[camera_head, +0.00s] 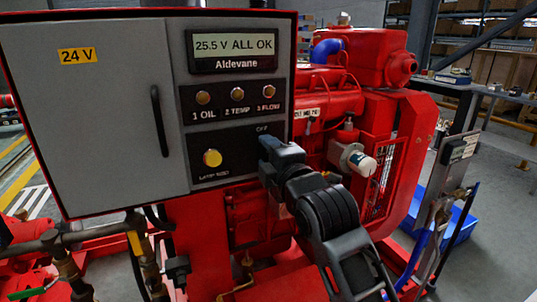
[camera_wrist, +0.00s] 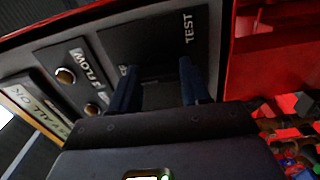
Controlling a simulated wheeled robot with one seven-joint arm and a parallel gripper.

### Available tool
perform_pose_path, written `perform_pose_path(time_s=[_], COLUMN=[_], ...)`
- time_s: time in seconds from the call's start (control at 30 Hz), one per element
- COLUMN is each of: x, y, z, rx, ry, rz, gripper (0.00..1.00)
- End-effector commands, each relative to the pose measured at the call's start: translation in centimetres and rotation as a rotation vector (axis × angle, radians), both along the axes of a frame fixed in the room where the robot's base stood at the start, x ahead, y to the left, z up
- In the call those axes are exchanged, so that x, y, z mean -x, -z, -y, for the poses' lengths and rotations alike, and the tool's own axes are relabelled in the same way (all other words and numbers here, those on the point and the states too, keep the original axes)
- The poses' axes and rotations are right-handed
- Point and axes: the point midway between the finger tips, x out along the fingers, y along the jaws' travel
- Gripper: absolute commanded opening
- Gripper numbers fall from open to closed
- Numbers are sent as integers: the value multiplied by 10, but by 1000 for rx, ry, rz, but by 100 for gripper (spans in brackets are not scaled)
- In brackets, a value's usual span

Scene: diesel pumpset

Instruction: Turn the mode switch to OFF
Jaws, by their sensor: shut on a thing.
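The mode switch plate (camera_wrist: 150,45) is black and fills the upper middle of the wrist view, with a "TEST" label on it. In the head view an "OFF" label (camera_head: 262,128) shows at the upper right of the lower black panel. My gripper (camera_head: 268,145) is at the right side of that panel and covers the switch there. In the wrist view my gripper (camera_wrist: 158,80) has its two dark fingers against the plate, one on each side of a dark knob, shut on it. The knob's pointer direction cannot be told.
The grey control cabinet (camera_head: 85,110) carries a display (camera_head: 233,45) reading "25.5 V ALL OK", three lamps (camera_head: 237,95) and a yellow button (camera_head: 212,158). A black door handle (camera_head: 160,120) sticks out at left. The red engine (camera_head: 340,100) stands close on the right.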

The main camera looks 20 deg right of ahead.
Motion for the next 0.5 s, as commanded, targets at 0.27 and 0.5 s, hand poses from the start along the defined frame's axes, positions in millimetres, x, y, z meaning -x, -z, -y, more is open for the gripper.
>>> perform_pose_path(time_s=[0.27, 0.5], x=[0, 0], y=[1, 1], z=[-1, -1], rx=[-1, -1], ry=[-2, -1], rz=[-2, -1], gripper=[52, 72])
